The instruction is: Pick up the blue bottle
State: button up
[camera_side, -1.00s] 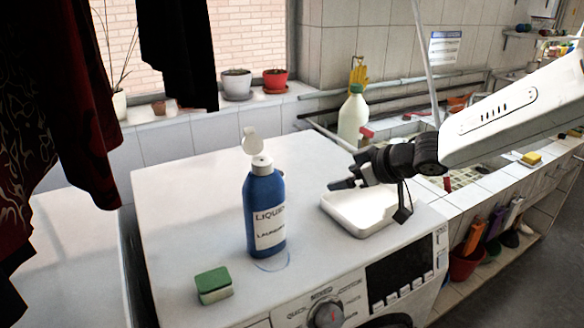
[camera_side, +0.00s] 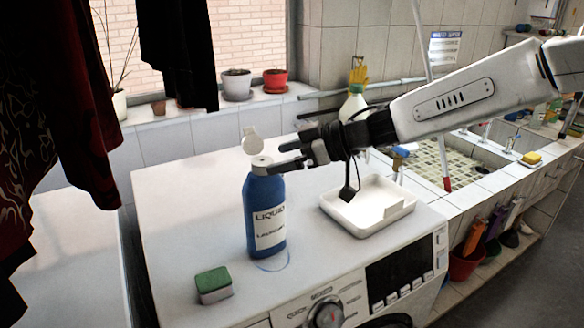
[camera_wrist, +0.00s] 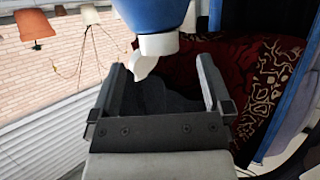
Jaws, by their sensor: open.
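The blue bottle (camera_side: 264,215) stands upright on the white washing machine top, its white flip cap (camera_side: 252,141) open and a white label facing the front. My gripper (camera_side: 290,157) is open beside the bottle's top, on its right, with a finger close to the white neck. From the side view I cannot tell whether it touches. In the wrist view, the blue bottle (camera_wrist: 152,14) shows at the top with its white cap (camera_wrist: 158,44), beyond the fingertips of my open, empty gripper (camera_wrist: 160,78).
A green and white sponge (camera_side: 213,285) lies left of the bottle's foot. A white tray (camera_side: 370,228) stands to the right, below my arm. Dark clothes (camera_side: 60,120) hang at the left. Potted plants (camera_side: 237,85) stand on the sill. The back left of the machine top is clear.

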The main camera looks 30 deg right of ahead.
aim_at(265, 161)
jog(key=shift+w+a+f, duration=0.25)
jog(key=shift+w+a, duration=0.2)
jog(key=shift+a, duration=0.05)
jog(key=shift+x, duration=2.6)
grip_shut()
jog(key=shift+r, duration=0.1)
